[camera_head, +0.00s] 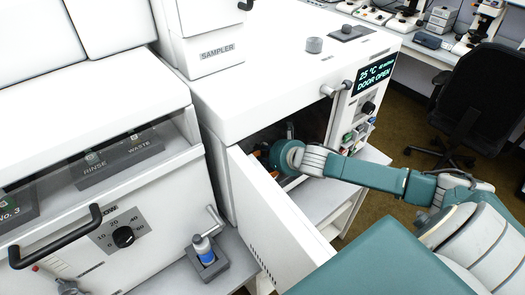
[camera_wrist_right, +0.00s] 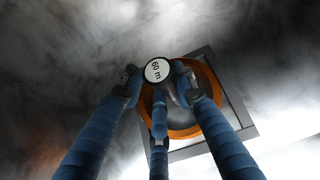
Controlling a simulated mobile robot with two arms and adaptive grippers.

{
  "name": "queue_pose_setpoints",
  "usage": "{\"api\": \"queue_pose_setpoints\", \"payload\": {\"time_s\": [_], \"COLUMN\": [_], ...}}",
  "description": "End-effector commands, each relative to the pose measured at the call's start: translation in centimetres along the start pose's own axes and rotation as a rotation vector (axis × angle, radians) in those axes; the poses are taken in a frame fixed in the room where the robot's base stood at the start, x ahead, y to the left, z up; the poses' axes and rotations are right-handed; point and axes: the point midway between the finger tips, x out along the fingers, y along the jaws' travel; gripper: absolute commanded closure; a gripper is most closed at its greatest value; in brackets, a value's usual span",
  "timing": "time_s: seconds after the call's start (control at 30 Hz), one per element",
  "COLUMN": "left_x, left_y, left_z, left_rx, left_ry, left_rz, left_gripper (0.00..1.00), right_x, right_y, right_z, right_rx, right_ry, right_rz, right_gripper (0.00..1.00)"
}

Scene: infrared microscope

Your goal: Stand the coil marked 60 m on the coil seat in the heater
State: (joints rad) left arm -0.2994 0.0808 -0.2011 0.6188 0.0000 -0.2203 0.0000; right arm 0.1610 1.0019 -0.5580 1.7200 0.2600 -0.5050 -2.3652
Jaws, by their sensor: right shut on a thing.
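The coil marked 60 m (camera_wrist_right: 203,78) is an orange ring with a dark hub and a white "60 m" label in the right wrist view. My right gripper (camera_wrist_right: 157,82) has its blue fingers closed around the hub. A grey square plate (camera_wrist_right: 238,110) shows behind the coil; I cannot tell whether this is the coil seat or whether the coil touches it. In the head view, my right arm reaches into the open heater (camera_head: 318,118), and a little orange (camera_head: 262,146) shows at the hand; the fingertips are mostly hidden. My left gripper is not in view.
The heater's white door (camera_head: 268,205) stands open below my right arm. The display (camera_head: 375,73) reads 25 °C and DOOR OPEN. A cabinet with a black handle (camera_head: 60,240) and a small stand with a blue band (camera_head: 207,256) are to the left.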

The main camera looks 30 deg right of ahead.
Motion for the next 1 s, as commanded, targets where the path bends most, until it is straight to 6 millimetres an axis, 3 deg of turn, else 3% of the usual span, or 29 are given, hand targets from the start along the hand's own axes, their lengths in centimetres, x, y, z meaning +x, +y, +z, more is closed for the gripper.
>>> {"api": "queue_pose_setpoints", "payload": {"time_s": [0.13,0.17,0.23,0.67,1.0], "left_x": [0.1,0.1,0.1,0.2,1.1], "left_y": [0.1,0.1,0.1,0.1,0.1], "left_z": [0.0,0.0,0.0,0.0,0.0], "left_rx": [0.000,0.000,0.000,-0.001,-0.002], "left_ry": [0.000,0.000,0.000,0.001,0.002], "left_rz": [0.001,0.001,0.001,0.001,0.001], "left_gripper": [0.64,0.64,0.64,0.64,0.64], "right_x": [0.1,0.0,0.0,-0.8,-7.5], "right_y": [0.0,0.0,0.0,-0.1,-0.2], "right_z": [-0.1,-0.1,-0.1,-0.2,-0.4], "right_rx": [0.000,0.000,0.000,-0.001,-0.007], "right_ry": [-0.001,0.000,0.000,0.002,0.006], "right_rz": [0.000,0.000,0.000,-0.001,-0.002], "right_gripper": [1.00,0.68,0.54,0.53,0.53]}}
